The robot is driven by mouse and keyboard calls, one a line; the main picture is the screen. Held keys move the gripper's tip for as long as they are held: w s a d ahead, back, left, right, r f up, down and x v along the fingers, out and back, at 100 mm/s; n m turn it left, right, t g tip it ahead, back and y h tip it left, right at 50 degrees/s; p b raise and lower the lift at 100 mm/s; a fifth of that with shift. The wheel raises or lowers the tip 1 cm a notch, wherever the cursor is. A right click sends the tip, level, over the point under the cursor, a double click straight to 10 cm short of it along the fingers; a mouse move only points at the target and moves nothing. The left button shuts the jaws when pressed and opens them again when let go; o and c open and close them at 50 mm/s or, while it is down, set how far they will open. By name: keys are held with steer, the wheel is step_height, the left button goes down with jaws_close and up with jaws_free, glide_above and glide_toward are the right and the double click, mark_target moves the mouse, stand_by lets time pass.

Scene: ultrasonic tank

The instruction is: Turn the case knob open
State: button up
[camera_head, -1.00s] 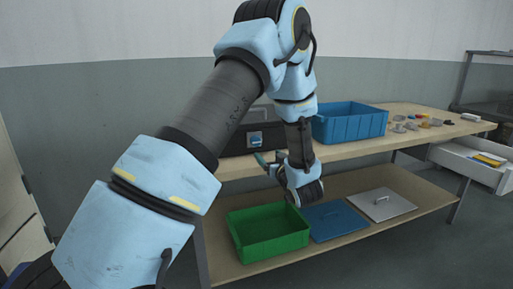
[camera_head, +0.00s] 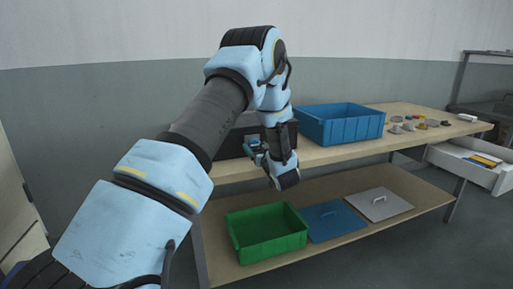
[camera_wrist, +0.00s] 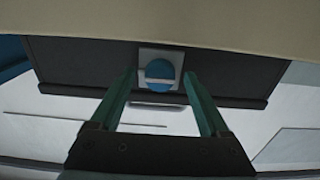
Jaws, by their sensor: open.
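The black case (camera_head: 229,146) stands on the table's left end, mostly hidden behind my arm in the head view. In the wrist view the dark case front (camera_wrist: 82,65) fills the upper middle. The case knob (camera_wrist: 159,72) is a blue disc with a pale bar across it, on a light square plate. The bar lies about level in that view. My gripper (camera_wrist: 160,78) is open, its two green fingers either side of the knob in that view. I cannot tell whether they touch it. In the head view my gripper (camera_head: 252,148) is in front of the case.
A blue bin (camera_head: 343,125) stands on the table right of the case. Small parts (camera_head: 410,125) lie farther right. The lower shelf holds a green bin (camera_head: 266,250), a blue lid (camera_head: 335,222) and a grey lid (camera_head: 380,205). A drawer (camera_head: 478,172) is open at right.

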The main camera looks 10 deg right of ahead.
jaws_close()
stand_by(0.7)
